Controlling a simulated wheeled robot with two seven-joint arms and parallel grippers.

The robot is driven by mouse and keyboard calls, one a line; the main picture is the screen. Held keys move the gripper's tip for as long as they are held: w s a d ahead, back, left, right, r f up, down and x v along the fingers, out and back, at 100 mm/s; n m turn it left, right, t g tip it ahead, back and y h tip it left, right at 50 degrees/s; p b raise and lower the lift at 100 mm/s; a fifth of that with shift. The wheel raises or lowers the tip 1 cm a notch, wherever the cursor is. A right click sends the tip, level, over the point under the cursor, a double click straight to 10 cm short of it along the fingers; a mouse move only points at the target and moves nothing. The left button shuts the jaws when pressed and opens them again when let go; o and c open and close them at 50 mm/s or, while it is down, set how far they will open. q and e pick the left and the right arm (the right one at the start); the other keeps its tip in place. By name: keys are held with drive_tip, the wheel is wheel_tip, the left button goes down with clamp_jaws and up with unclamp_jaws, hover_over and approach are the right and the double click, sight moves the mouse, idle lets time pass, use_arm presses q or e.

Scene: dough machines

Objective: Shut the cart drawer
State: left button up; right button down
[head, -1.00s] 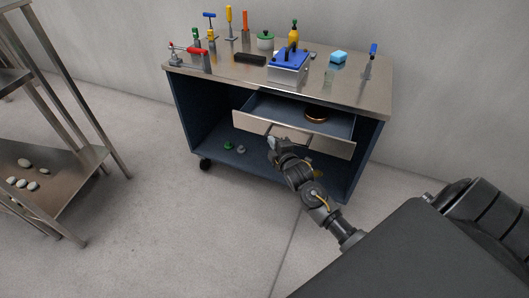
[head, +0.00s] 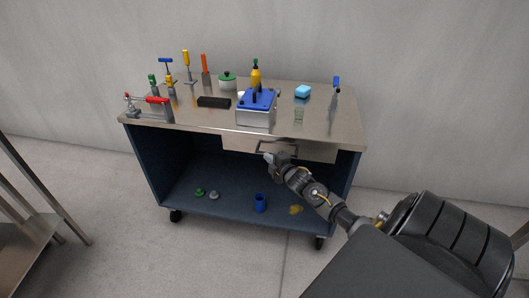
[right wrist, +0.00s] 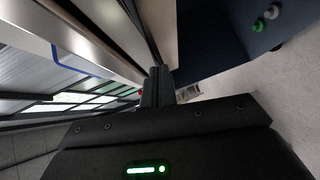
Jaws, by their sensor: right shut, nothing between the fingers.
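The cart (head: 145,165) has a dark blue body and a steel top. Its drawer (head: 317,152) has a steel front with a handle (head: 291,145) and sits just under the top. In the right wrist view the closed fingers (right wrist: 157,86) point at close steel surfaces. My left gripper is not in view.
On the top stand a blue-lidded machine (head: 256,114), a red-handled clamp (head: 150,103), a black block (head: 214,102) and several upright tools. A steel rack (head: 28,235) stands at left.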

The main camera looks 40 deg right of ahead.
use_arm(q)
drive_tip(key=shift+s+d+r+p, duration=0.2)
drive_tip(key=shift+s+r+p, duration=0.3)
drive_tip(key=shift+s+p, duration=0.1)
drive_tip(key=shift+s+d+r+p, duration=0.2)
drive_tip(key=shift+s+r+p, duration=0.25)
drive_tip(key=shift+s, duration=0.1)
use_arm(e)
drive_tip(key=a+v, duration=0.2)
drive_tip(key=v, duration=1)
drive_tip(key=shift+a+r, duration=0.25)
drive_tip(key=shift+a, duration=0.15)
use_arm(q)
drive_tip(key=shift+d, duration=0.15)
use_arm(e)
drive_tip(key=shift+s, duration=0.2)
